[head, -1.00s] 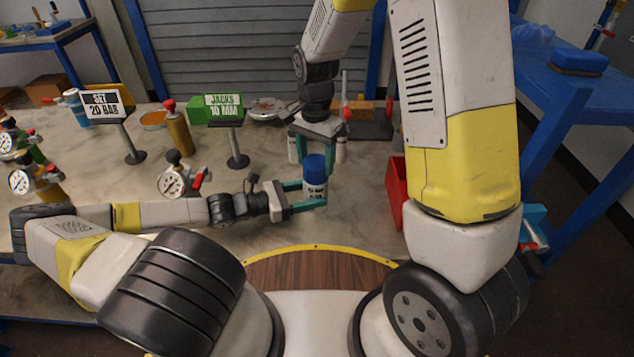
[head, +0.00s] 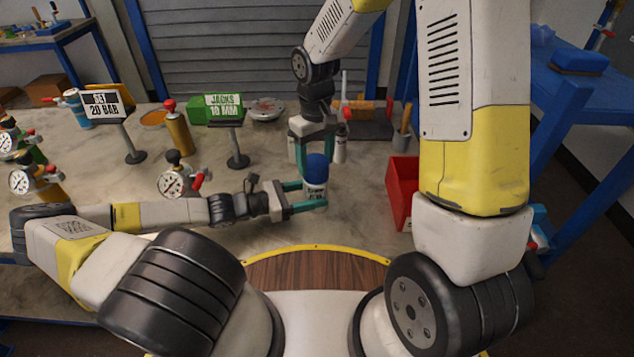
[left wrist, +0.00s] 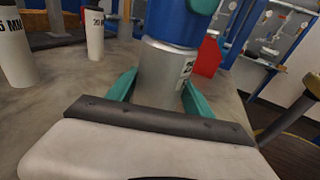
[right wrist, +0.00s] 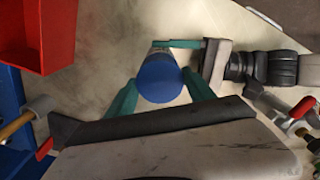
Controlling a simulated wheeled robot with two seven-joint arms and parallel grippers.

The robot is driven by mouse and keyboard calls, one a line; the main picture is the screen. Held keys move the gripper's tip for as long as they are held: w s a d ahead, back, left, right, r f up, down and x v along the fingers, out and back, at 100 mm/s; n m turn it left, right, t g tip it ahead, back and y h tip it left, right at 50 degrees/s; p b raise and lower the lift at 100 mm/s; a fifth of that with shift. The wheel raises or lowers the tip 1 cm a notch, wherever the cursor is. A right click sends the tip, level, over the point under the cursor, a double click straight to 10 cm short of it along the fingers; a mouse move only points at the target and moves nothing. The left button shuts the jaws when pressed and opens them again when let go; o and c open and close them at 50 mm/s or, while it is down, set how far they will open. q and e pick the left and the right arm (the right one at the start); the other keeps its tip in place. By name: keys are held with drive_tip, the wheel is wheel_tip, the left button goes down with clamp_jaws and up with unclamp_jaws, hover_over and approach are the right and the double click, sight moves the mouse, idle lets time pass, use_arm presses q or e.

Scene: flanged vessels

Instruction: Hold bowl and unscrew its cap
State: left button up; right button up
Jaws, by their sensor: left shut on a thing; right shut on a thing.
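The bowl (head: 315,192) is a small silver-grey vessel with a printed label, held above the table. Its blue cap (head: 317,168) sits on top. My left gripper (head: 311,195) comes in from the left and is shut around the body. In the left wrist view its teal fingers are on either side of the silver body (left wrist: 158,80), with the blue cap (left wrist: 172,22) above. My right gripper (head: 315,162) reaches from the far side and is shut on the cap. In the right wrist view its fingers flank the cap (right wrist: 160,80), which hides most of the body.
A red bin (head: 401,190) stands just right of the bowl. A pressure gauge (head: 172,184) lies left, behind my left arm. Sign stands (head: 237,160), a yellow-brown cylinder (head: 178,132) and a green box (head: 214,108) are farther back. White cylinders (left wrist: 95,35) stand behind the bowl.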

drive_tip(key=n, duration=1.2)
drive_tip(key=shift+n, duration=0.3)
drive_tip(key=shift+r, duration=0.15)
drive_tip(key=shift+r, duration=0.1)
drive_tip(key=shift+r, duration=3.55)
use_arm(q)
drive_tip(key=o, duration=1.3)
